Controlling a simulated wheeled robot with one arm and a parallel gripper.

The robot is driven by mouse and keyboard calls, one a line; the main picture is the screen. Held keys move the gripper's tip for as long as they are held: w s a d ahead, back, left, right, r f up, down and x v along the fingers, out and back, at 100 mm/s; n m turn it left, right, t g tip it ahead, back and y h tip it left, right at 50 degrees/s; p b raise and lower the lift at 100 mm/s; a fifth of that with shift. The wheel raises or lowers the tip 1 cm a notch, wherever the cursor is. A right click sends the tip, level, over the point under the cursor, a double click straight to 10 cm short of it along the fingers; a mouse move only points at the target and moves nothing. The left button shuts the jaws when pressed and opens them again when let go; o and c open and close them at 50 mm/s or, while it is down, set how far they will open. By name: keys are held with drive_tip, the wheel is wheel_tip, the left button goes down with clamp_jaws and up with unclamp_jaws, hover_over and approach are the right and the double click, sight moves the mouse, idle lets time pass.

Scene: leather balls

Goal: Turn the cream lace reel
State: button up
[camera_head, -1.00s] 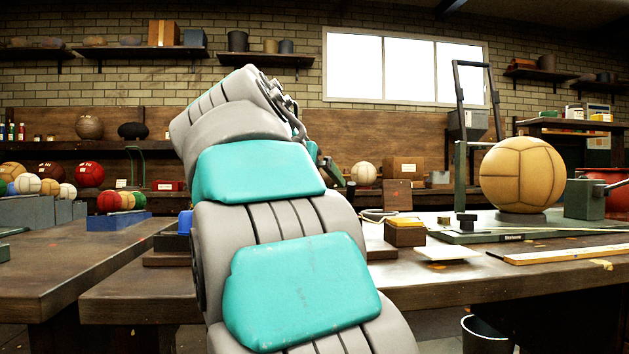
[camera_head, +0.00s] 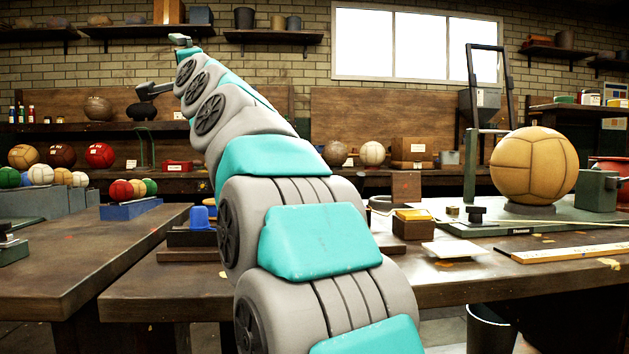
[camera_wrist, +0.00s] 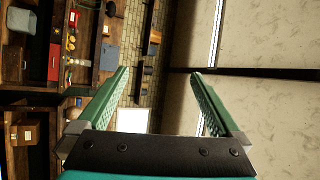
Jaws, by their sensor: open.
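I cannot make out a cream lace reel for certain in either view. A pale cord (camera_head: 570,224) runs across the right bench, beside a large tan panelled ball (camera_head: 534,166) on a green base plate (camera_head: 520,229). My gripper (camera_wrist: 160,73) is open and empty in the wrist view, its two green jaws spread apart. It points away from the benches, with shelves, brick wall and ceiling behind it. In the head view my arm rises from the bottom middle to the upper left, and it hides part of the bench.
A small brown box with a yellow top (camera_head: 412,223) and a white sheet (camera_head: 457,250) lie on the bench. A wooden ruler (camera_head: 570,253) lies along its right front. Blue rack (camera_head: 131,209) holds small balls on the left bench.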

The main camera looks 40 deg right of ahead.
drive_tip(key=s+d+r+m+t+h+p, duration=0.1)
drive_tip(key=s+d+r+m+h, duration=0.1)
drive_tip(key=d+r+m+h, duration=0.55)
drive_tip(key=s+d+f+m+g+h+p, duration=0.1)
drive_tip(key=d+f+m+g+h, duration=0.4)
drive_tip(key=m, duration=0.4)
drive_tip(key=s+d+f+m+g+h+p, duration=0.1)
drive_tip(key=d+f+m+g+h, duration=0.2)
drive_tip(key=d+m, duration=0.5)
drive_tip(key=s+d+f+m+g+y+p, duration=0.15)
drive_tip(key=f+m+g, duration=0.3)
drive_tip(key=f, duration=0.75)
drive_tip(key=s+d+f+m+g+y, duration=0.1)
drive_tip(key=d+f+m+g+y, duration=0.3)
drive_tip(key=f, duration=0.7)
drive_tip(key=shift+g+h, duration=0.55)
drive_tip(key=shift+h, duration=0.05)
drive_tip(key=x, duration=0.4)
drive_tip(key=p+x, duration=0.1)
drive_tip(key=x, duration=0.1)
drive_tip(key=shift+w+a+f, duration=0.2)
drive_tip(key=shift+w+f, duration=0.1)
drive_tip(key=shift+w, duration=0.1)
